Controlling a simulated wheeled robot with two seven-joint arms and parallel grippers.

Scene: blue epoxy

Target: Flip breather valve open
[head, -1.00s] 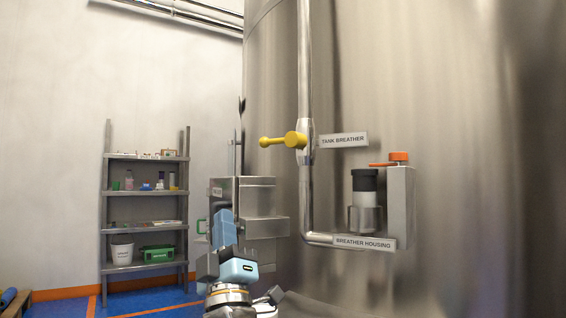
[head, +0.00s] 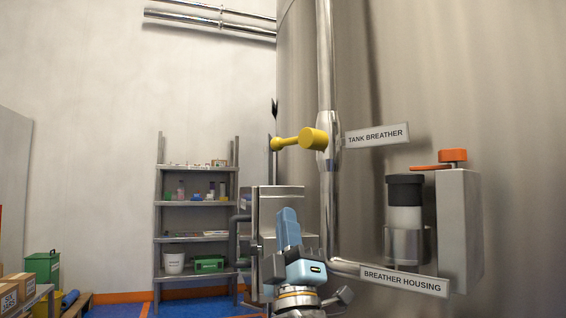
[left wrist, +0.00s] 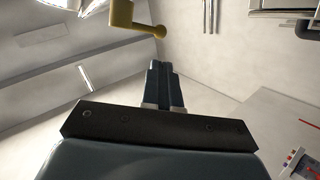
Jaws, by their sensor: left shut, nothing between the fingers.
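The breather valve has a yellow handle (head: 298,139) on the vertical steel pipe (head: 325,70), beside the "TANK BREATHER" label (head: 377,135). The handle points left, across the pipe. It also shows at the top of the left wrist view (left wrist: 130,22), ahead of the fingers and to their left. My left gripper (head: 287,222) is below the handle and apart from it, pointing up. Its blue fingers (left wrist: 164,85) are together with nothing between them. My right gripper is not in view.
A breather housing (head: 407,220) with a black cap and an orange-handled grey box (head: 460,225) stand right of the pipe. The steel tank (head: 500,80) is behind. A metal box (head: 278,205) is behind my gripper. A shelf rack (head: 197,203) stands at the back left.

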